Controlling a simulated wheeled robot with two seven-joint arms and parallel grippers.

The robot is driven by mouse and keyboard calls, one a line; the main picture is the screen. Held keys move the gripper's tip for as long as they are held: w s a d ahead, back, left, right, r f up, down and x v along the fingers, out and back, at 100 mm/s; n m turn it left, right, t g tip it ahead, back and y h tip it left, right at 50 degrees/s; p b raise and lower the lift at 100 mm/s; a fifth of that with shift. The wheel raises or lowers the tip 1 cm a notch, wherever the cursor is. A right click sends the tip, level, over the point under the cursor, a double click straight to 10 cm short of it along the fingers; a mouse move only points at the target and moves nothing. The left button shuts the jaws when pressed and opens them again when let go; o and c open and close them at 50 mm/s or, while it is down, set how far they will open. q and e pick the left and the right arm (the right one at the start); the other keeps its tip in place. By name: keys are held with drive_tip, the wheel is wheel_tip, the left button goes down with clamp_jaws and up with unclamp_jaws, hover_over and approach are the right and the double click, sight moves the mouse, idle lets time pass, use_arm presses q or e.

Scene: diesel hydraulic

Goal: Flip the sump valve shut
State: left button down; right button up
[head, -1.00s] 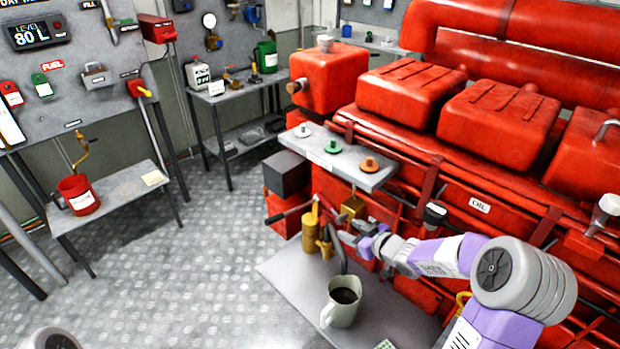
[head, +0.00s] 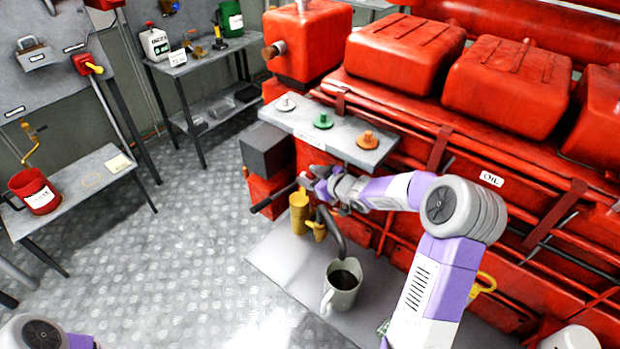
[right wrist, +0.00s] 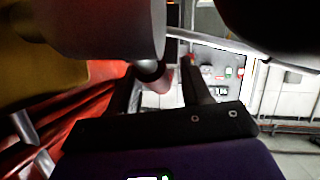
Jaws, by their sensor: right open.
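My right gripper (head: 312,184) is open beside the brass pump body (head: 299,212) on the front of the red engine. A rod handle (head: 272,200) sticks out left of the pump. A smaller brass fitting (head: 318,231) with a dark curved spout (head: 338,238) sits below, over a pale mug (head: 342,285) of dark liquid. I cannot tell the sump valve's lever apart; the gripper and wrist cover part of this area. In the right wrist view the two dark fingers (right wrist: 160,92) stand apart, with a brass surface (right wrist: 40,75) and a grey cylinder (right wrist: 110,25) close by. My left gripper is out of view.
The mug stands on a grey plate (head: 280,262). A grey shelf (head: 335,142) with three coloured caps overhangs the gripper, and a dark box (head: 268,150) is left of it. A bench (head: 100,178) with a red can (head: 36,190) stands left. The floor between is clear.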

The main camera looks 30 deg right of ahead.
drive_tip(key=shift+w, duration=0.1)
clamp_jaws()
idle(0.4)
